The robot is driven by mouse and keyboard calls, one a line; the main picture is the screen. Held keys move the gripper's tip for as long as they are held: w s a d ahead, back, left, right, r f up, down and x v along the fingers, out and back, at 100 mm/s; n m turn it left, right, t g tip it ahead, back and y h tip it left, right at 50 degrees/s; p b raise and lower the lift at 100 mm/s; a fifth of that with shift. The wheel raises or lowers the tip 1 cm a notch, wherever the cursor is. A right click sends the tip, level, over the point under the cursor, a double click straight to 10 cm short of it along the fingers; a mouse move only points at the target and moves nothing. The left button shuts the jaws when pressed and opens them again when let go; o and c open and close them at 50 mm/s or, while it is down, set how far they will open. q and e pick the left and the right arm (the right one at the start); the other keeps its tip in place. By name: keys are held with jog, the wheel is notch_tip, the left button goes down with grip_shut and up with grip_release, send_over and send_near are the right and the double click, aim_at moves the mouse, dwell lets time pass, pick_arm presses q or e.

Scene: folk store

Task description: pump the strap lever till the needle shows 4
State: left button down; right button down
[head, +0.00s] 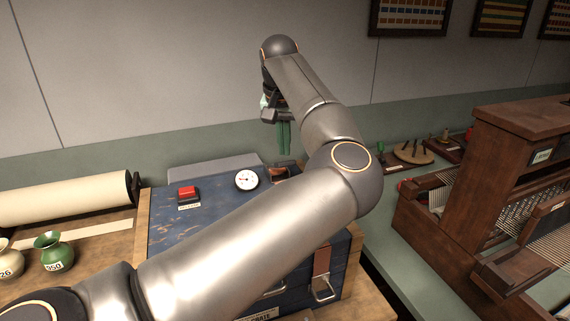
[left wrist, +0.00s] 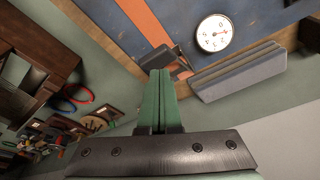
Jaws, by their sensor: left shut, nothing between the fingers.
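A blue wooden chest (head: 170,232) stands in front of me, and a round white dial (head: 247,180) is on its top. The dial also shows in the left wrist view (left wrist: 214,33); its dark needle is visible, but I cannot read its value surely. My left gripper (head: 284,150) is shut and empty, its green fingers pointing down above the chest's far right part. In the left wrist view, the dark lever (left wrist: 155,60) is just beyond the fingertips, beside the orange-brown strap (left wrist: 150,22). I cannot tell whether they touch. My right gripper is not in view.
A red button (head: 187,191) is on the chest top, left of the dial. A grey ridged block (left wrist: 240,72) lies along the chest's far edge. A paper roll (head: 65,202) and a green vase (head: 54,252) are left, a wooden loom (head: 500,190) right.

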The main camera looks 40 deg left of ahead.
aim_at(285, 164)
pick_arm(q)
jog(key=shift+f, duration=0.1)
jog(key=shift+s+d+f+b, duration=0.1)
jog(key=shift+d+f+b, duration=0.05)
jog(key=shift+f+b, duration=0.65)
jog(key=shift+s+d+f+b, duration=0.1)
jog(key=shift+f+b, duration=0.45)
jog(key=shift+f, duration=0.45)
jog(key=shift+d+f+b, duration=0.1)
jog(key=shift+f+b, duration=0.5)
jog(key=shift+f, duration=0.25)
jog(key=shift+r, duration=0.3)
notch_tip(285, 164, up, 9)
jog(key=p, duration=0.8)
jog(key=shift+f, duration=0.1)
